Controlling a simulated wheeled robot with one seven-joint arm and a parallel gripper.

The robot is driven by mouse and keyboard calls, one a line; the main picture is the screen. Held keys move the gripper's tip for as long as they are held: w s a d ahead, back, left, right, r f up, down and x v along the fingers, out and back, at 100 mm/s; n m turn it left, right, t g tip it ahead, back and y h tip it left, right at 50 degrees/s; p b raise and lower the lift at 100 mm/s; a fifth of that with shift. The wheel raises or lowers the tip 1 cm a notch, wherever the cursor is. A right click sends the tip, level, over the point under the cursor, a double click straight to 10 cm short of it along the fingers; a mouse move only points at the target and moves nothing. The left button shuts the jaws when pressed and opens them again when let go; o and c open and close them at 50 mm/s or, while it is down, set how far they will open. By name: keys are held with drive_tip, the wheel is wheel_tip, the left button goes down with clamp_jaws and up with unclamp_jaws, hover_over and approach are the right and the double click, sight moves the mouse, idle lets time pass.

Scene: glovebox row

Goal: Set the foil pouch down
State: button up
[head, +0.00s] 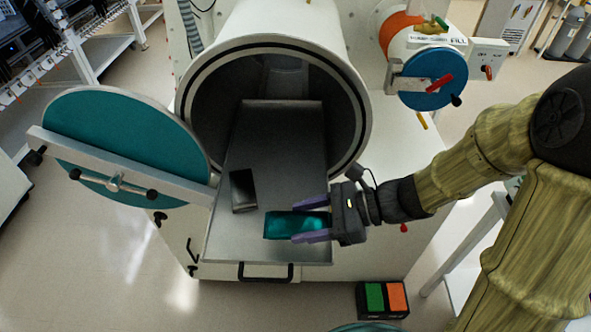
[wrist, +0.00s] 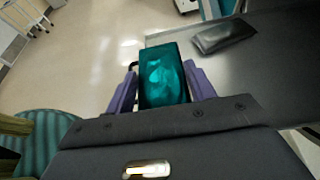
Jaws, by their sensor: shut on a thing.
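The foil pouch (head: 280,225) is a shiny teal, box-like packet. My gripper (head: 312,220) has its purple fingers along both sides of it and is shut on it. The pouch is over the front part of the grey sliding tray (head: 275,160), near the tray's front edge. I cannot tell whether it touches the tray. In the wrist view the pouch (wrist: 163,80) stands out between the fingertips of my gripper (wrist: 163,88), with light glints on its face. Its near end is hidden by the gripper body.
A dark, glossy flat packet (head: 243,190) lies on the tray, left of and behind the pouch. The tray runs out of the open round chamber (head: 205,105). The teal round door (head: 120,150) stands open at left. The tray's middle and back are clear.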

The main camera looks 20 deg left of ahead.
drive_tip(key=p, duration=0.4)
hover_over(306, 184)
drive_tip(key=shift+s+r, duration=0.1)
drive_tip(key=shift+s, duration=0.05)
wheel_tip(306, 184, down, 3)
drive_tip(key=shift+r, duration=0.15)
drive_tip(key=shift+f, duration=0.3)
drive_tip(key=shift+f+p, duration=0.1)
drive_tip(key=shift+p, duration=0.2)
wheel_tip(306, 184, down, 3)
drive_tip(key=shift+p, duration=0.45)
drive_tip(key=shift+w+f, duration=0.2)
drive_tip(key=shift+f, duration=0.15)
drive_tip(key=o, duration=1)
drive_tip(key=shift+o, duration=0.2)
